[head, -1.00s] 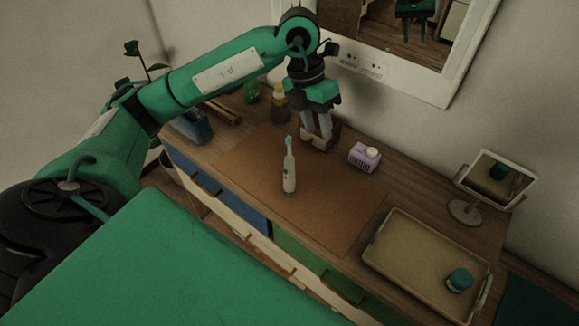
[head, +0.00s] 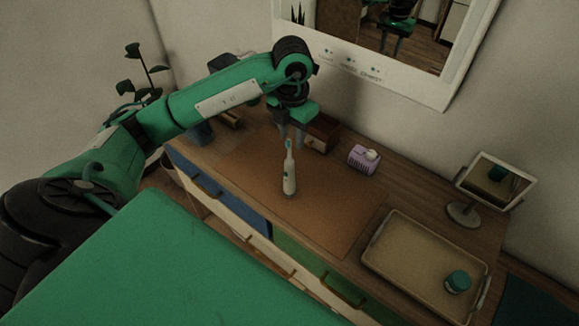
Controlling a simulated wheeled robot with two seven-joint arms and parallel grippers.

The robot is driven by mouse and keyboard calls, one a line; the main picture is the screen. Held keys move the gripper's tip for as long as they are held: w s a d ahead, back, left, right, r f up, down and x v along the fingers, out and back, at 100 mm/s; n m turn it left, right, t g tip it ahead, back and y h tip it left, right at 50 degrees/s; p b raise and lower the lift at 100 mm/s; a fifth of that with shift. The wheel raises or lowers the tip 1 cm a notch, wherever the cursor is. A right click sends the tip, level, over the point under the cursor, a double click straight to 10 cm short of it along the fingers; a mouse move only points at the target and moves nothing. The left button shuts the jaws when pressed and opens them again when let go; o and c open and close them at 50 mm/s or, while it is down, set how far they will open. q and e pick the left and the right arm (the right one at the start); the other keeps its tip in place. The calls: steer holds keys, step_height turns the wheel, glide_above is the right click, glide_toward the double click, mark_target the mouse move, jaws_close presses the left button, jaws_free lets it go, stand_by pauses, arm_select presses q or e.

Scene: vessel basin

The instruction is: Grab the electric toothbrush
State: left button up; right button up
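The electric toothbrush (head: 289,175) stands upright on the brown mat (head: 335,213) on the dresser top. It has a white body and a light blue brush head. My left gripper (head: 291,140) points down, with its fingers behind or around the brush head in the picture. The fingers look apart, with a gap between them. Whether they touch the toothbrush cannot be told. My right gripper is not in view.
A small wooden box (head: 321,134) stands just behind the gripper. A tray (head: 408,253) with a teal-lidded jar (head: 458,281) and a small tilted mirror (head: 497,180) stand further right. The mat's right part is clear.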

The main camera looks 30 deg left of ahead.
mark_target(290, 146)
arm_select(q)
steer(key=shift+a+f+p, duration=0.15)
steer(key=shift+f+p, duration=0.55)
steer(key=shift+f, duration=0.4)
steer(key=shift+a+f+p, duration=0.15)
steer(key=shift+f+p, duration=0.5)
steer(key=shift+f, duration=0.45)
steer(key=shift+w+f, duration=0.1)
steer(key=shift+f, duration=0.6)
steer(key=shift+c, duration=0.5)
jaws_close()
